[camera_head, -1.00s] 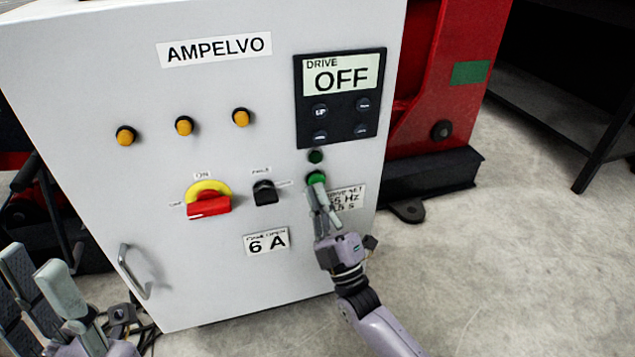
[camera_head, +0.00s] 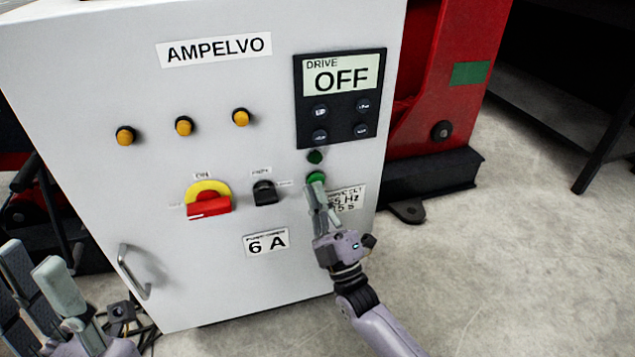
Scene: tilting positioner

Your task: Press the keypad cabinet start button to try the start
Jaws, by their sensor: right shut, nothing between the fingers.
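The grey keypad cabinet (camera_head: 180,270) fills the left and middle of the view. Its keypad (camera_head: 340,98) has a display that reads DRIVE OFF. Below the keypad are a small dark green lamp (camera_head: 315,157) and a bright green button (camera_head: 316,178). My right gripper (camera_head: 318,190) is shut and empty, its fingertips at the lower edge of the green button. I cannot tell whether they touch it. My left gripper (camera_head: 35,290) is at the lower left, away from the cabinet's controls, with its fingers apart.
A red and yellow rotary switch (camera_head: 208,200) and a black selector (camera_head: 265,192) sit left of the button. Several amber lamps (camera_head: 184,126) are above them. A door handle (camera_head: 133,272) sticks out at lower left. A red machine (camera_head: 440,90) stands behind at right.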

